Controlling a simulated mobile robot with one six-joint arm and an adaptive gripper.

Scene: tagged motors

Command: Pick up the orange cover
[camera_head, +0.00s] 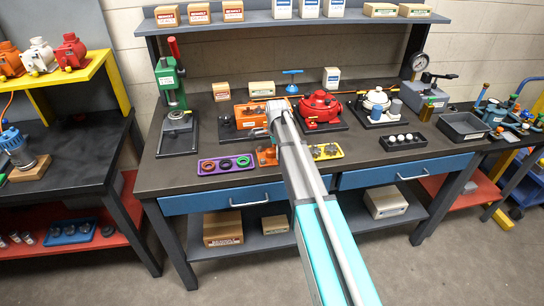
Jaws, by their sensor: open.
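An orange housing (250,115) sits on a dark base plate on the middle workbench, just left of my arm's end. A smaller orange piece (266,157) lies nearer the front edge, partly hidden by my arm. I cannot tell for certain which of the two is the orange cover. My gripper (277,108) is at the far end of my arm, over the bench beside the orange housing. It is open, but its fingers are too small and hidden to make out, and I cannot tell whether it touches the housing.
A red motor (320,107) stands close right of my arm, with a white one (376,101) beyond. A purple tray (224,165) and a yellow tray (328,152) lie near the front. A green press (171,80) stands left.

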